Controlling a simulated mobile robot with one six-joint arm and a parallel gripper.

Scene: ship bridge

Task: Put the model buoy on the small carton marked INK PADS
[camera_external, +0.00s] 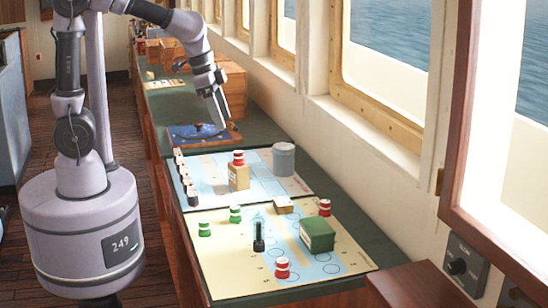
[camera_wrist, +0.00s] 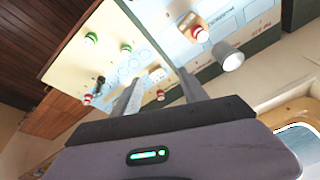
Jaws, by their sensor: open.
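Several small buoys stand on the charts. One red-and-white buoy (camera_external: 238,158) rests on top of an upright tan carton (camera_external: 238,178); it also shows in the wrist view (camera_wrist: 191,30). Two more red-and-white buoys stand on the near chart, one at the front (camera_external: 282,269) and one at the right (camera_external: 324,207). Two green-and-white buoys (camera_external: 235,214) stand at its left. I cannot read INK PADS on any box. My gripper (camera_external: 219,124) is open and empty, above the counter beyond the charts; its fingers show in the wrist view (camera_wrist: 159,76).
A green box (camera_external: 317,235) and a thin black upright object (camera_external: 259,237) stand on the near chart. A grey can (camera_external: 284,159) stands at the far chart's right. Several small pieces line its left edge (camera_external: 184,176). A blue board (camera_external: 197,132) lies beneath my gripper. Windows border the right.

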